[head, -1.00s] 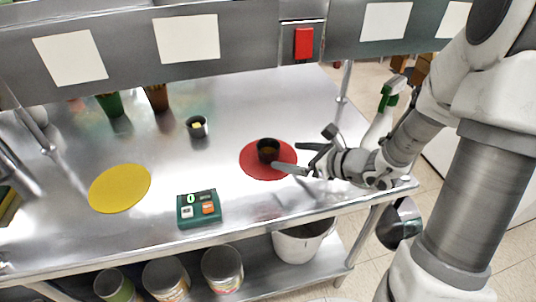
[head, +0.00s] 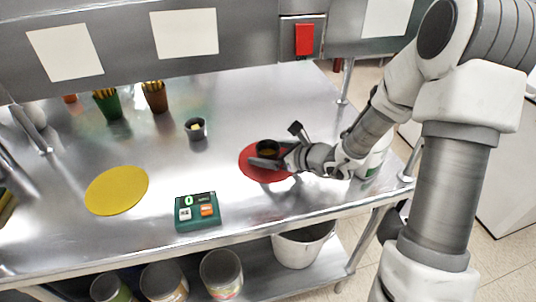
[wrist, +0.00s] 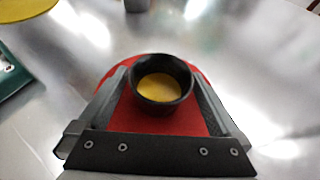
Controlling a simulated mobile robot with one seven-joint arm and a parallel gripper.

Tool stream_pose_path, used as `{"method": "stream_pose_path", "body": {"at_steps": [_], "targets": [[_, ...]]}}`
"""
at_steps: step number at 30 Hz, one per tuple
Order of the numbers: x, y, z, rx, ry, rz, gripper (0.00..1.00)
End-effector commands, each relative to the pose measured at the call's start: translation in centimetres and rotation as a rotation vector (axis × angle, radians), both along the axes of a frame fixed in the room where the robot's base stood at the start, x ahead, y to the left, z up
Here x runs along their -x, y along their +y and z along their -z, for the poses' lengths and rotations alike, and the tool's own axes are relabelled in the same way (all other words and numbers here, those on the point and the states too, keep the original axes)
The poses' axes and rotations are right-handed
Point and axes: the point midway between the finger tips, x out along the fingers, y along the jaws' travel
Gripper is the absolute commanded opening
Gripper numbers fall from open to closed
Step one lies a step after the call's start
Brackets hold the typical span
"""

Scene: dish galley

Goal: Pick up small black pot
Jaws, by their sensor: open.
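The small black pot (head: 266,148) stands upright on the round red mat (head: 249,168), with something yellow-orange inside. In the wrist view the pot (wrist: 161,103) sits between the ends of my open fingers, one on each side, with the red mat (wrist: 150,125) beneath. My gripper (head: 272,157) is low over the mat, reaching in from the right, and hides part of the pot in the head view. I cannot tell whether either finger touches the pot.
A second dark pot (head: 196,129) with yellow in it stands left of the mat. Green (head: 108,104) and brown (head: 155,97) cups stand behind. A spray bottle is partly hidden behind my arm.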

Motion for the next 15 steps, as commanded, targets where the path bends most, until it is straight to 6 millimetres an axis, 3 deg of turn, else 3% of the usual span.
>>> {"method": "stream_pose_path", "body": {"at_steps": [2, 15], "targets": [[0.01, -0.03, -0.01, 0.0, 0.0, 0.0, 0.89], [0.0, -0.06, -0.04, 0.0, -0.001, 0.001, 0.1]]}}
